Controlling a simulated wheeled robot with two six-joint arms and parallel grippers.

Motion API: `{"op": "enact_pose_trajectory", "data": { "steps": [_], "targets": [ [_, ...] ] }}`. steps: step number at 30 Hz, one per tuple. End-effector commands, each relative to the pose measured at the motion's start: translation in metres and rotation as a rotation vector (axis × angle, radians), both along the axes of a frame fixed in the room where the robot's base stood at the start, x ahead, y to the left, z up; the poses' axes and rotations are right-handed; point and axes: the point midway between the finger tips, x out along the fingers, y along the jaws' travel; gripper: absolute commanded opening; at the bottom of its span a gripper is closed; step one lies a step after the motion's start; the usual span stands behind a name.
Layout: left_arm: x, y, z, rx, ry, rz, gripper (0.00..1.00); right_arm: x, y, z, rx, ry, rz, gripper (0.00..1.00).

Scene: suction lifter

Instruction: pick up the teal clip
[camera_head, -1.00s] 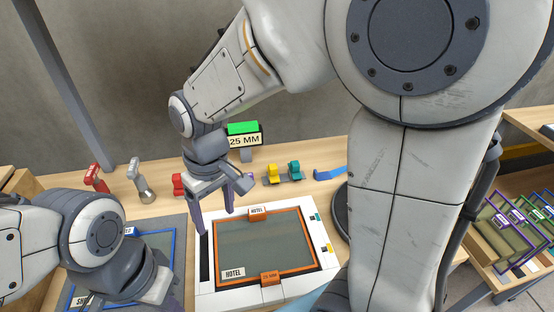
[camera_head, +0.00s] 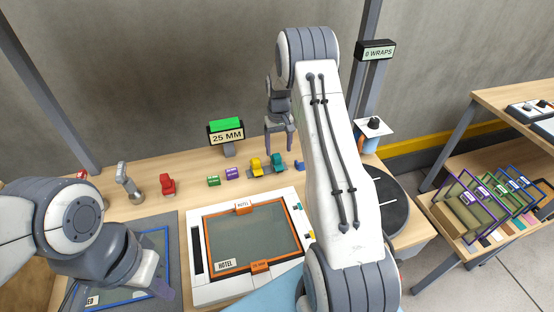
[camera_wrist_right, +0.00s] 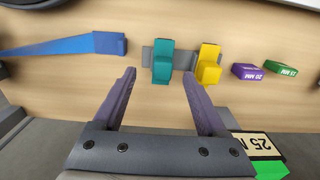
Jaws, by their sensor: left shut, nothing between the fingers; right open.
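The teal clip (camera_head: 278,160) stands on a grey base at the back of the table, just right of the yellow clip (camera_head: 256,166). In the right wrist view the teal clip (camera_wrist_right: 162,62) shows between the fingertips, beside the yellow clip (camera_wrist_right: 208,66). My right gripper (camera_head: 280,140) is open and empty, above and behind the clip in the head view; its fingers (camera_wrist_right: 159,76) do not visibly touch it.
A blue strip tool (camera_wrist_right: 70,45) lies beside the teal clip. Purple (camera_head: 232,174) and green (camera_head: 213,181) blocks and a red clip (camera_head: 168,185) stand to the left. The white press with the orange frame (camera_head: 206,245) is in front. A 25 MM sign (camera_head: 226,136) stands behind.

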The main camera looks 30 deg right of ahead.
Motion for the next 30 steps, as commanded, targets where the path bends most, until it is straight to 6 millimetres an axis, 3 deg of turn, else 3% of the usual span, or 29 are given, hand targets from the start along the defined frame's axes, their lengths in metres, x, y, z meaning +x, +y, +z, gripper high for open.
{"op": "enact_pose_trajectory", "data": {
  "steps": [13, 21, 27, 30],
  "targets": [
    [0.0, 0.0, 0.025, 0.0, 0.0, 0.001, 0.0, 0.002, 0.004, -0.051, 0.0, 0.001, 0.001, 0.75],
    [0.0, 0.0, 0.025, 0.0, 0.0, 0.001, 0.0, 0.003, 0.004, -0.054, 0.0, -0.001, 0.001, 0.75],
    [0.0, 0.0, 0.025, 0.0, 0.0, 0.001, 0.0, 0.003, 0.004, -0.054, 0.0, -0.001, 0.001, 0.0],
    [0.0, 0.0, 0.025, 0.0, 0.0, 0.001, 0.0, 0.003, 0.004, -0.054, 0.0, -0.001, 0.001, 0.0]
  ]
}}
